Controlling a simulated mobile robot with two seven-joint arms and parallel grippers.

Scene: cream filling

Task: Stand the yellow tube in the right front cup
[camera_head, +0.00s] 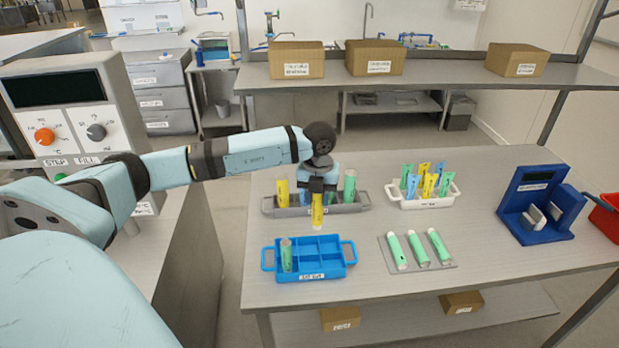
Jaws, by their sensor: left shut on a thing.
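My left gripper (317,191) points down and is shut on a yellow tube (317,212). The tube hangs upright between the grey rack and the blue tray in the picture, seemingly above the tray's back edge. The blue tray (352,253) has two rows of cups and a handle at each end. Its right front cup (333,270) looks empty. A green tube (286,255) stands upright in the tray at its left end. My right gripper is not in view.
A grey rack (272,210) behind the tray holds yellow, blue and green tubes. A white rack (452,195) holds several blue and yellow tubes. Three green tubes lie on a flat grey plate (452,264) right of the tray. A blue device (540,210) stands further right.

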